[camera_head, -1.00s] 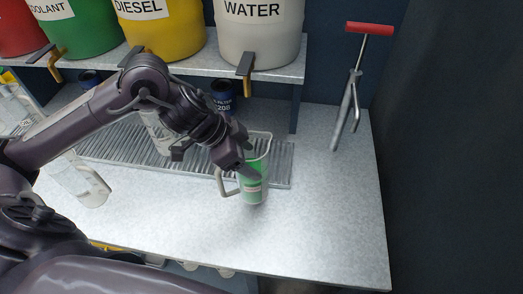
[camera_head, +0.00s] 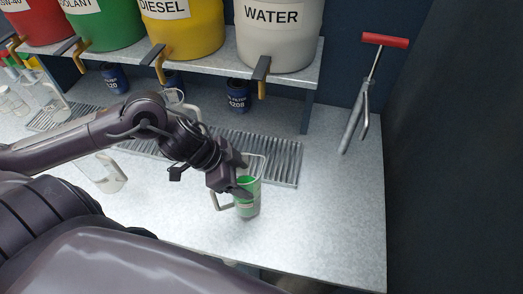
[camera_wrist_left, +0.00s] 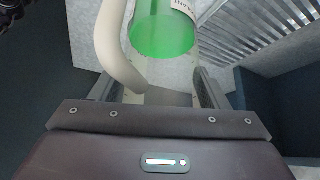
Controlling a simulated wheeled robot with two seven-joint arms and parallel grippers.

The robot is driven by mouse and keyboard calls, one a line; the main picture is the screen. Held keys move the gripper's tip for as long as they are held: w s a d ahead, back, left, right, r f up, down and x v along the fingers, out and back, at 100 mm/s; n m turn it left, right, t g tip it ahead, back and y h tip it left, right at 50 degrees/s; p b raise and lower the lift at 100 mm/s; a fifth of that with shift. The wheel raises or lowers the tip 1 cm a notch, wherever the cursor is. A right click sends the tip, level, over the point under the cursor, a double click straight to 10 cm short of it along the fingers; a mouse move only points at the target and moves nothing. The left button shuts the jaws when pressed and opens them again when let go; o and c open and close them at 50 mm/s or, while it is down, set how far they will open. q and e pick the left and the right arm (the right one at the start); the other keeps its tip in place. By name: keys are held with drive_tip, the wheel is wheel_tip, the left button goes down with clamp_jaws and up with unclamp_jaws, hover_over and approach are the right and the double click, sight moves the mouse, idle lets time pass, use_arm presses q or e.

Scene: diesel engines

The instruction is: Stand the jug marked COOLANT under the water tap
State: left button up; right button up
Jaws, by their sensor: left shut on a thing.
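A clear jug holding green liquid (camera_head: 247,205) is in my left gripper (camera_head: 243,188), over the bench in front of the drip grate. The jug is nearer to me than that tap. My right gripper is out of view.
The slatted drip grate (camera_head: 285,160) runs along the bench under the shelf. Blue filter cans (camera_head: 238,97) stand behind it. Another clear jug (camera_head: 103,175) is at left. A red-handled tool (camera_head: 384,41) is at right. The bench right of the jug (camera_head: 330,215) is clear.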

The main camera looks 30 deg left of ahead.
use_arm(q)
drive_tip(key=shift+w+a+r, duration=0.15)
drive_tip(key=shift+w, duration=0.45)
drive_tip(key=w+a+p, duration=0.4)
drive_tip(key=w+p, duration=0.1)
drive_tip(key=w, duration=1.1)
drive_tip(key=shift+p, duration=0.3)
drive_tip(key=shift+w+a+f, duration=0.1)
drive_tip(key=shift+f, duration=0.1)
drive_tip(key=o, duration=1.8)
drive_tip(key=shift+f, duration=0.2)
drive_tip(key=shift+o, duration=0.2)
